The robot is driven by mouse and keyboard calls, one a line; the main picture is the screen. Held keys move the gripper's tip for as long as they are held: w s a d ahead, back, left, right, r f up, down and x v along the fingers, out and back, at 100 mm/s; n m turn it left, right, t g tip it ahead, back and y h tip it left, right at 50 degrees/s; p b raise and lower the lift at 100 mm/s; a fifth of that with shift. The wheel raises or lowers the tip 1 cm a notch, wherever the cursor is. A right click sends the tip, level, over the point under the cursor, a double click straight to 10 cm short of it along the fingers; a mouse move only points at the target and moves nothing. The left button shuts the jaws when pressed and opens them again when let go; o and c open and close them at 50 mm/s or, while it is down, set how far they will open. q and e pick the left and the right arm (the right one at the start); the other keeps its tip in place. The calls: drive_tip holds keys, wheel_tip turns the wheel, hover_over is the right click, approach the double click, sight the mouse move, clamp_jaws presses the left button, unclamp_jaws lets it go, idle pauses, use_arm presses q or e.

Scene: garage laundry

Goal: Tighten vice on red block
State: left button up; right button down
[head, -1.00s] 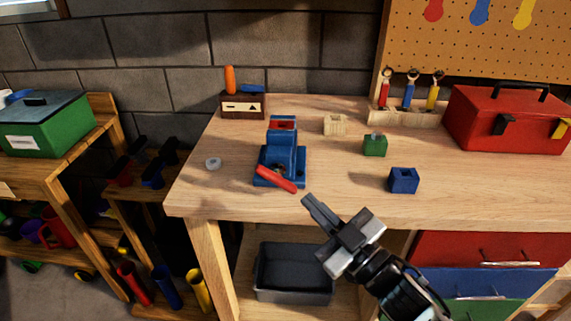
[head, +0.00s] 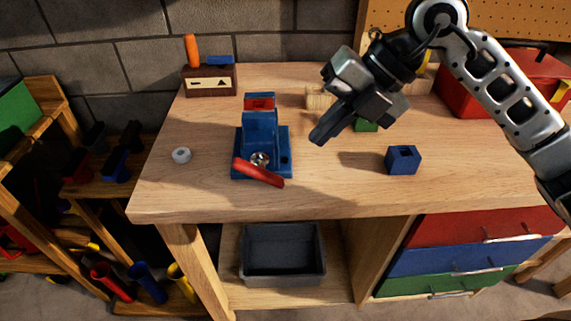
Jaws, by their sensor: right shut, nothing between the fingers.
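The blue vice (head: 262,135) stands on the left part of the wooden workbench. The red block (head: 260,102) sits at the top of the vice, at its far end, between blue sides; whether it is clamped firmly I cannot tell. The red handle (head: 259,172) lies slantwise across the vice's near side, its right end lower. My right gripper (head: 320,138) is shut and empty, above the bench to the right of the vice and apart from it. It points down and to the left. My left gripper is not in view.
A blue block (head: 403,160) with a hole lies to the right. A green block (head: 366,125) and a wooden block (head: 319,97) are partly hidden behind my gripper. A white ring (head: 181,155) lies left of the vice. A red toolbox (head: 510,85) stands at the back right.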

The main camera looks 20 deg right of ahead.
sight(275, 180)
drive_tip(key=p+x, duration=0.1)
drive_tip(key=x, duration=0.8)
drive_tip(key=shift+a, duration=0.15)
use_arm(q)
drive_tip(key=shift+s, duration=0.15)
use_arm(e)
drive_tip(key=shift+a+f, duration=0.15)
drive_tip(key=shift+f, duration=0.25)
drive_tip(key=shift+w, duration=0.1)
